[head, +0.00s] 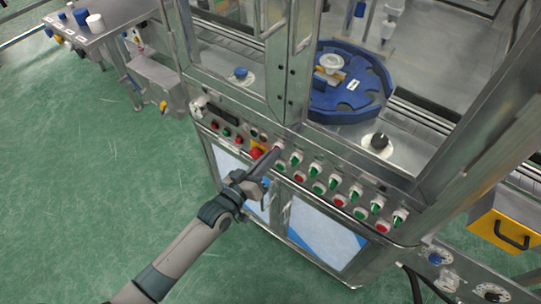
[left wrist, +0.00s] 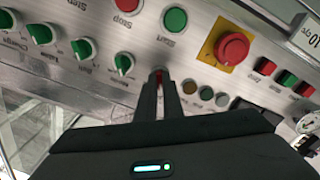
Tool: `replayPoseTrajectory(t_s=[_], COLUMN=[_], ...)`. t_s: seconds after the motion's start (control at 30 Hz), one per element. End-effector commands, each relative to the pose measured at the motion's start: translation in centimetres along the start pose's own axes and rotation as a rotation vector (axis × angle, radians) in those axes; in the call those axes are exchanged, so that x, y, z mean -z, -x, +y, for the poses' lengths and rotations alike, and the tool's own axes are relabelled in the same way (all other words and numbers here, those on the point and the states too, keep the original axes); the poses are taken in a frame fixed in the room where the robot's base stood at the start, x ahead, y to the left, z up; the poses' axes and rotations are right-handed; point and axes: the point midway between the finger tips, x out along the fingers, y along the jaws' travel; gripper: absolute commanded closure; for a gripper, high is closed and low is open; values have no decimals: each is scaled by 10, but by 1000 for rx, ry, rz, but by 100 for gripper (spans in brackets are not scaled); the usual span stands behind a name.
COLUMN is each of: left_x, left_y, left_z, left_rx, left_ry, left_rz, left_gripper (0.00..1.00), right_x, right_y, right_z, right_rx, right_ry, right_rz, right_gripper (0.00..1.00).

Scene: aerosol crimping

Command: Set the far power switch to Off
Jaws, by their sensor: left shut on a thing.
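My left gripper (head: 273,155) reaches the sloped control panel from the front, at the left end of a row of rotary switches. In the left wrist view its narrow fingers (left wrist: 160,80) are closed together at the panel, on a small switch knob (left wrist: 159,72) that shows only as a reddish sliver at the tips. The knob is mostly hidden, so I cannot tell its setting or read its label. It lines up with the green-handled switches beside it, the nearest being a green knob (left wrist: 124,64). My right gripper is not in view.
A red emergency button on a yellow plate (left wrist: 232,48) and a green push button (left wrist: 175,19) sit close to the fingers. More green switches (head: 316,169) run to the right. Metal frame posts and a blue turntable (head: 345,92) stand behind the panel.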

Motion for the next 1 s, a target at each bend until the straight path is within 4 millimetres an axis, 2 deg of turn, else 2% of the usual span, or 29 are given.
replayPoseTrajectory(t_s=[0.03,0.1,0.57,0.77,1.0], left_x=[-1,-1,-1,-3,-4], left_y=[0,0,6,27,70], left_z=[0,0,-1,-1,-2], left_rx=[1,1,1,1,1], left_ry=[2,2,0,0,0], left_rz=[-2,-2,-1,-2,-3], left_gripper=[88,74,74,74,74], right_x=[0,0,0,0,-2], right_y=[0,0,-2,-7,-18], right_z=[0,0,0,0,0], right_rx=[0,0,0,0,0], right_ry=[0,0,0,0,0], right_rz=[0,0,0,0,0], right_gripper=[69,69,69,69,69])
